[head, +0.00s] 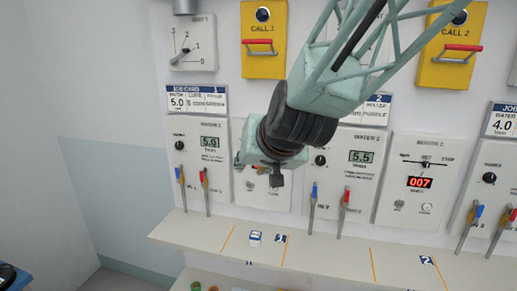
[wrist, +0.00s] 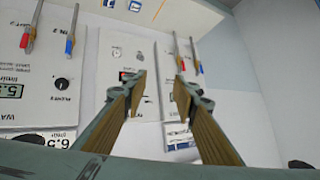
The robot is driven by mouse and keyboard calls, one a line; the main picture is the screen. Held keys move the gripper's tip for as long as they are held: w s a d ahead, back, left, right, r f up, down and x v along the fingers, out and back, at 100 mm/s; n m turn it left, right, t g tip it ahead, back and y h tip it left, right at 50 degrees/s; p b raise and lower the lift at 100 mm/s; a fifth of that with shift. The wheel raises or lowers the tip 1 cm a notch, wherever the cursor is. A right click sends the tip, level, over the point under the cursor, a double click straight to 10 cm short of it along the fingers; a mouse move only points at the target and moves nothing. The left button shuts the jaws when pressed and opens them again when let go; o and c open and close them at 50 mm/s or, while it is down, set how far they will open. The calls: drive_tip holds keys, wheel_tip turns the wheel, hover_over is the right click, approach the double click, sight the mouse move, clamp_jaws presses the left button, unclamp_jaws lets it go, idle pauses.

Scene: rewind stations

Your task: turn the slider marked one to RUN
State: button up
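The station one panel (head: 274,199) is behind my arm in the head view, and only its lower part shows. Its slider is hidden there. In the wrist view, which looks upside down, what looks like the same panel (wrist: 120,42) is beyond my left-hand finger. A small red display (wrist: 126,75) on it is partly covered by that finger. I cannot see the slider or its setting. My gripper (wrist: 160,76) is open and empty, its fingers pointing toward the wall. Its fingers are hidden behind my wrist in the head view.
Levers with red and blue handles (head: 204,180) stand left of the hidden panel, and more (head: 313,195) stand to its right.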

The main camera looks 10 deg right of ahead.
drive_tip(key=w+d+f+m+t+h+p, duration=0.1)
drive_tip(key=w+f+t+h, duration=0.2)
drive_tip(key=w, duration=0.7)
drive_tip(key=w+d+f+m+t+h+p, duration=0.1)
drive_tip(key=w+f+m+t+h, duration=0.1)
drive_tip(key=w+f+h, duration=0.3)
drive_tip(key=shift+w+d+t+h, duration=0.3)
drive_tip(key=shift+w+t+h, duration=0.15)
drive_tip(key=shift+w, duration=1.9)
drive_tip(key=shift+f, duration=0.1)
drive_tip(key=shift+w+d, duration=0.1)
drive_tip(key=p+x, duration=0.1)
drive_tip(key=x, duration=1.2)
drive_tip(key=shift+w+d+p, duration=0.15)
drive_tip(key=shift+p, duration=0.25)
drive_tip(key=shift+c, duration=0.7)
clamp_jaws()
